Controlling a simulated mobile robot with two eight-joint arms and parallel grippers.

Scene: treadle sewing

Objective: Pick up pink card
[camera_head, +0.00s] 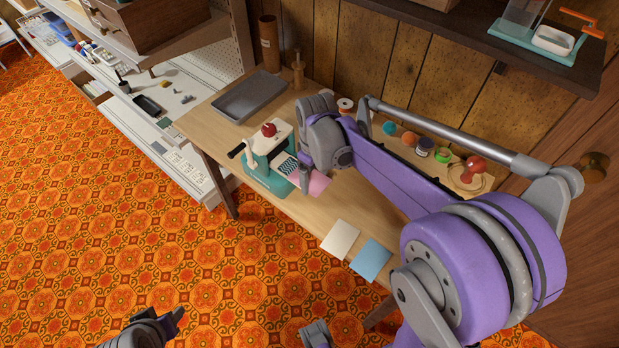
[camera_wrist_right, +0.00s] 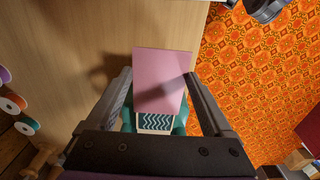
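The pink card (camera_head: 319,183) shows just below my right gripper (camera_head: 306,172), at the right end of the small teal and cream sewing machine (camera_head: 260,158). In the right wrist view the pink card (camera_wrist_right: 160,75) lies between the two spread fingers of the right gripper (camera_wrist_right: 158,76). A wavy-patterned plate (camera_wrist_right: 156,122) shows at the card's near end. My left gripper (camera_head: 174,318) is low over the floor, far from the card; its opening is unclear.
A white card (camera_head: 340,239) and a blue card (camera_head: 371,260) lie near the table's front edge. A grey tray (camera_head: 248,97) lies behind the machine. Thread spools and a red-knobbed object (camera_head: 473,170) stand along the back. The table between the machine and cards is clear.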

